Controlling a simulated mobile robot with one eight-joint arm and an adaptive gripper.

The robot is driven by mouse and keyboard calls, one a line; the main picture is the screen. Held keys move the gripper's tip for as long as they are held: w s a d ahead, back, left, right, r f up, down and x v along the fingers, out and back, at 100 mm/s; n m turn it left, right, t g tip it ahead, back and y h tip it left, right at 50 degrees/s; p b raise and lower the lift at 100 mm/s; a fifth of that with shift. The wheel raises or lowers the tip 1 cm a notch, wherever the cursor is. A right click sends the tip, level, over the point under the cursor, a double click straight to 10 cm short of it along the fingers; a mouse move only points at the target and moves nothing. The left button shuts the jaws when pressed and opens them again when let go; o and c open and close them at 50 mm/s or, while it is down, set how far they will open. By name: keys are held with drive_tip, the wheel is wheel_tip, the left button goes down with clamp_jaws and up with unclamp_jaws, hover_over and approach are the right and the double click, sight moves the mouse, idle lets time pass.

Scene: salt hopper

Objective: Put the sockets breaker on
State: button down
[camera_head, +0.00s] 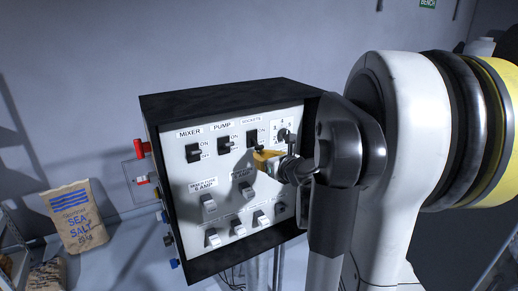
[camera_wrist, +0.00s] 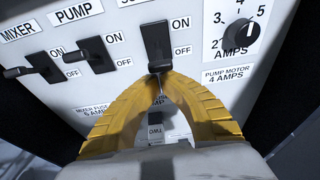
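The sockets breaker (camera_wrist: 157,42) is the third black switch in the panel's top row, beside its ON and OFF labels. Its lever tilts down toward OFF. It also shows in the head view (camera_head: 257,134), partly behind my gripper. My gripper's yellow fingers (camera_wrist: 159,75) arch inward, and their tips come together at the lever's lower end in the wrist view. The tips look shut, touching or just under the lever; whether they pinch it I cannot tell. In the head view my gripper (camera_head: 265,157) is right at the panel face.
The pump breaker (camera_wrist: 97,55) and mixer breaker (camera_wrist: 42,67) are close on the left. An amps dial (camera_wrist: 240,32) is on the right. Several fuse holders (camera_head: 208,203) sit below. A red connector (camera_head: 141,148) projects from the box's left side. A sea salt bag (camera_head: 76,217) stands at left.

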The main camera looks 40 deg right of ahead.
drive_tip(key=r+g+p, duration=0.2)
drive_tip(key=p, duration=0.1)
drive_tip(key=r+g+y+p, duration=0.1)
drive_tip(key=g+p, duration=0.1)
drive_tip(key=shift+s+a+r, duration=0.1)
drive_tip(key=shift+s, duration=0.2)
drive_tip(key=shift+r+p, duration=0.2)
drive_tip(key=shift+p, duration=0.3)
drive_tip(key=shift+r+p, duration=0.55)
drive_tip(key=shift+r, duration=0.2)
drive_tip(key=b, duration=0.2)
approach(259, 148)
drive_tip(key=shift+v, duration=1)
